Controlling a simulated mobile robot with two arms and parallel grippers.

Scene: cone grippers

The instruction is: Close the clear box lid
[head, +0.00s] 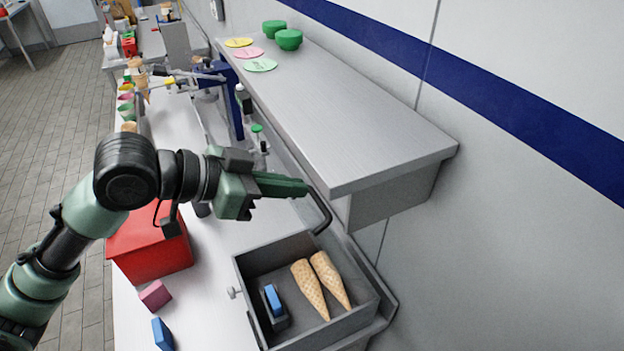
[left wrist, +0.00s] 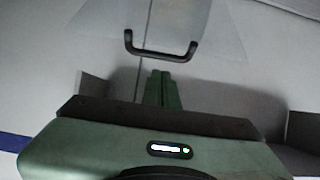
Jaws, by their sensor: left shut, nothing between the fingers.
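The grey box (head: 245,283) sits open at the near end of the counter, with its inside showing. Its clear lid (left wrist: 205,25) is a see-through panel in the left wrist view, with a black bar handle (left wrist: 160,54). In the head view the handle (head: 322,212) stands above the box's far rim, so the lid is raised; the panel itself is hardly visible there. My left gripper (head: 303,187) is shut and empty, its tips close by the handle. In the left wrist view the fingertips (left wrist: 162,76) point at the handle's middle; I cannot tell whether they touch. My right gripper is not in view.
Two cones (head: 318,282) and a blue-topped block (head: 273,300) lie inside the box. A red box (head: 150,250), a pink block (head: 155,295) and a blue block (head: 162,334) are at its left. A grey shelf (head: 340,120) overhangs behind my left gripper.

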